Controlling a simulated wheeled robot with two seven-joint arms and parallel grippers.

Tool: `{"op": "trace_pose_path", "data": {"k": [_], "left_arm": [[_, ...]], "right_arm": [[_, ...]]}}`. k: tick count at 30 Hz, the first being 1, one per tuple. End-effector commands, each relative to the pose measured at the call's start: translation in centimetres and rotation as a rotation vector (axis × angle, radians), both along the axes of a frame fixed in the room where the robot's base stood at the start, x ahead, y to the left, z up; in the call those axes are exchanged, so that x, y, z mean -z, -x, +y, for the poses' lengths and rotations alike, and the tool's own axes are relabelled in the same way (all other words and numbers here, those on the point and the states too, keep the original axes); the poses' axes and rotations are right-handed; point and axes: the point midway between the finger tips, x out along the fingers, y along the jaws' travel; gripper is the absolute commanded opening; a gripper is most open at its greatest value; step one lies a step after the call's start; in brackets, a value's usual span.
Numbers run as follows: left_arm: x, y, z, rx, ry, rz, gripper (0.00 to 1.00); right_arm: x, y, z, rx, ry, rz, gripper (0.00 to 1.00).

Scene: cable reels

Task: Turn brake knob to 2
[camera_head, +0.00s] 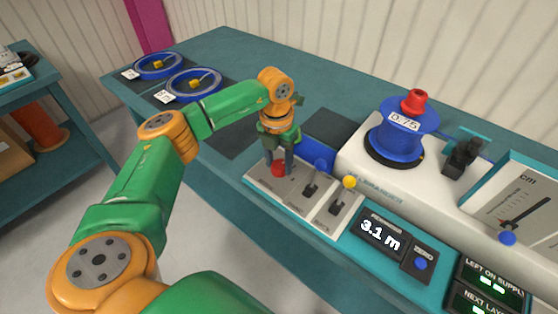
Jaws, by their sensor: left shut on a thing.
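A light control panel (305,212) at the table's front edge carries a red knob (278,170) and two levers. One is a lever with a blue top (319,164), the other a lever with a yellow top (349,182). My left gripper (279,166) points down over the red knob, with its fingers shut around it. The fingers partly hide the knob, and its setting cannot be read. No label that I can read names the brake knob. My right gripper is not in view.
A blue reel (400,142) with a red top stands on the white machine. A display (380,233) reads 3.1 m. A cm gauge (520,205) with a blue knob (507,238) is at right. Two blue cable coils (193,97) lie at the back left.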

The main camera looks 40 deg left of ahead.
Motion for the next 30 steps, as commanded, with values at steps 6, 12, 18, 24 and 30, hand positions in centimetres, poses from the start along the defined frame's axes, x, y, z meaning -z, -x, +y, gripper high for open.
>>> {"op": "trace_pose_path", "data": {"k": [6, 12, 18, 24, 30], "left_arm": [[-0.05, -0.04, -0.02, 0.027, 0.001, -0.002, 0.00], [-0.05, -0.05, -0.02, 0.030, 0.001, -0.002, 0.00], [-0.05, -0.05, -0.02, 0.029, 0.001, -0.002, 0.56], [-0.03, -0.03, -0.02, 0.029, 0.001, -0.001, 0.81], [-0.24, -0.05, -0.01, 0.029, 0.001, -0.001, 0.81]], "right_arm": [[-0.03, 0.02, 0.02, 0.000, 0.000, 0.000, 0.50], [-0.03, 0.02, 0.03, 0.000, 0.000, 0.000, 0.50], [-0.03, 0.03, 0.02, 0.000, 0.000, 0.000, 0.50], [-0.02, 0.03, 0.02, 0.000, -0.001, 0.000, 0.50], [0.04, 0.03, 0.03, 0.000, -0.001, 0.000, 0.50]]}}
